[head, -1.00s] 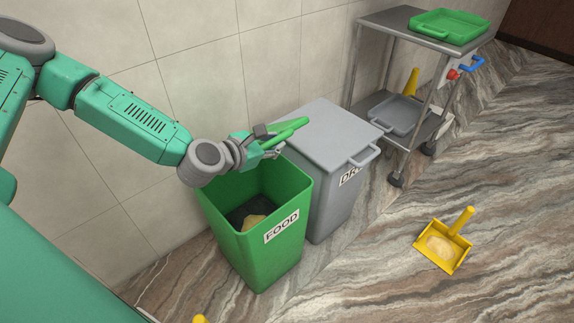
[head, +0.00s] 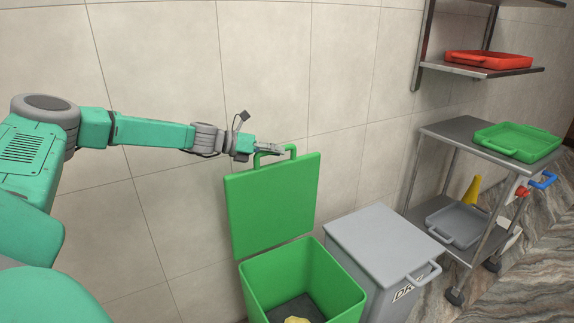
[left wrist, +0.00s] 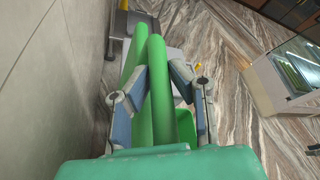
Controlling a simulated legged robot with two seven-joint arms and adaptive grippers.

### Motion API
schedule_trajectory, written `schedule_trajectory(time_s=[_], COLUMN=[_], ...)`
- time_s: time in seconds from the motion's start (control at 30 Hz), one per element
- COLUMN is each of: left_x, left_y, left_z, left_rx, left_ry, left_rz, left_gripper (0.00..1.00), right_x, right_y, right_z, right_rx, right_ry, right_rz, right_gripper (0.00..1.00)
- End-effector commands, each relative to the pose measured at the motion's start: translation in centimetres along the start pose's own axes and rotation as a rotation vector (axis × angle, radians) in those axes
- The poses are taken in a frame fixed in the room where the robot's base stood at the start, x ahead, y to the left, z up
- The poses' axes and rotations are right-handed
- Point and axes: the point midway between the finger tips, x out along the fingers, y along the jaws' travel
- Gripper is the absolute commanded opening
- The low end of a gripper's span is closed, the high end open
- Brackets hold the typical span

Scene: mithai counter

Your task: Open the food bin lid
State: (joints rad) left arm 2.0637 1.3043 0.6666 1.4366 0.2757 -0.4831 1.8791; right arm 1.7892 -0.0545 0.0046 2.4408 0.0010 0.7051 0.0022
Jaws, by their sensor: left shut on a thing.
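The green food bin (head: 345,290) stands open at the lower middle of the head view, with something yellow (head: 297,320) on its dark floor. Its green lid (head: 273,205) stands upright at the bin's back edge, near the wall. My left gripper (head: 268,150) is at the lid's top, shut on the green handle (head: 292,152). In the left wrist view the fingers (left wrist: 160,100) lie on both sides of the green handle bar (left wrist: 160,92). The bin's label is out of the head view. My right gripper is not in view.
A grey bin (head: 383,245) with a closed lid stands right of the food bin. A metal trolley (head: 465,130) holds a green tray (head: 518,141) and a grey tray (head: 458,222). A red tray (head: 487,60) sits on a wall shelf. The tiled wall is close behind the lid.

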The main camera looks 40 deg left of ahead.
Motion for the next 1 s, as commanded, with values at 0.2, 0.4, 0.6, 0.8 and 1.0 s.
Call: schedule_trajectory(time_s=[0.2,0.4,0.6,0.8,1.0], left_x=[-0.7,-0.8,-0.8,-0.8,-0.7], left_y=[3.5,4.1,3.9,4.1,4.5], left_z=[1.1,1.6,1.6,1.6,1.7], left_rx=[-0.085,-0.113,-0.118,-0.118,-0.121], left_ry=[0.006,0.01,0.01,0.011,0.01], left_rz=[-0.027,-0.039,-0.041,-0.042,-0.043], left_gripper=[0.0,0.0,0.0,0.0,0.37], right_x=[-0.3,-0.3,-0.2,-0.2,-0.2], right_y=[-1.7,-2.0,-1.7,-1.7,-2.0], right_z=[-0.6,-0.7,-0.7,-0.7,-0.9], right_rx=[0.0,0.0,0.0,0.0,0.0], right_ry=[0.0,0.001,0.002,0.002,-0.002], right_rz=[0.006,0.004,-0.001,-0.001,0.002], right_gripper=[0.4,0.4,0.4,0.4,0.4])
